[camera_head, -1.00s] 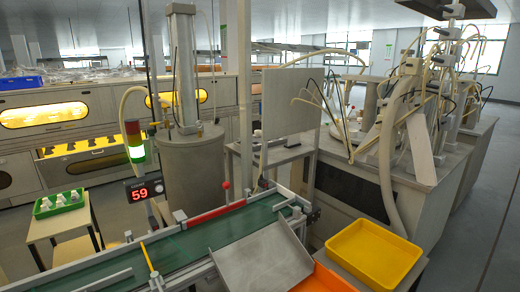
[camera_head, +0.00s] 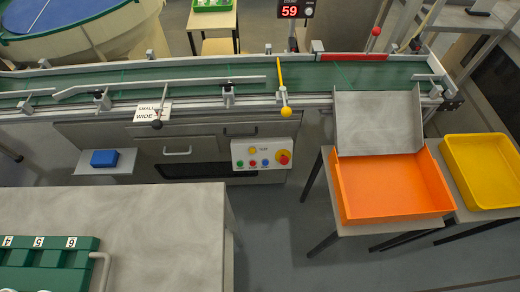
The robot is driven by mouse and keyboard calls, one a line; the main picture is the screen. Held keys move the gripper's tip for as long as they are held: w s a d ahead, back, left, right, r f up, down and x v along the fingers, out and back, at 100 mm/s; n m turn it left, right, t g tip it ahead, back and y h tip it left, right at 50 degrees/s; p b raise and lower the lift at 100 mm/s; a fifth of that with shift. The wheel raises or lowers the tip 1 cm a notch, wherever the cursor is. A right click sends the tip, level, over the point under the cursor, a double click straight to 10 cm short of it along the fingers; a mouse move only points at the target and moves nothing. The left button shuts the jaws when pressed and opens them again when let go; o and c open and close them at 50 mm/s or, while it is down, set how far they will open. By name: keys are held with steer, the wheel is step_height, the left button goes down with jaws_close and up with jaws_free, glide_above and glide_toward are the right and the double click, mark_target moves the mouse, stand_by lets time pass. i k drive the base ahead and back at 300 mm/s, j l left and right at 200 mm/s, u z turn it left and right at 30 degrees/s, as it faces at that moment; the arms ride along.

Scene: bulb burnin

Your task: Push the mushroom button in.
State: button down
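A red mushroom button (camera_head: 284,157) on a yellow backing sits at the right end of a light grey control panel (camera_head: 243,162) on the front of the conveyor. Small green, red and blue buttons and a yellow knob share the panel. Whether the mushroom button is in or out is too small to tell. My gripper is not in view.
The green-belted conveyor (camera_head: 190,72) runs across above the panel. An orange tray (camera_head: 390,185) and a yellow tray (camera_head: 487,165) stand to the right. A grey table (camera_head: 150,225) with a green rack (camera_head: 45,265) fills the lower left. Grey floor is clear below the panel.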

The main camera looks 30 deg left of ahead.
mark_target(284, 160)
steer(key=i+u, duration=0.15)
steer(key=u, duration=0.25)
steer(key=i+u, duration=0.2)
steer(key=u, duration=0.25)
steer(key=i+u, duration=0.15)
steer(key=u, duration=0.25)
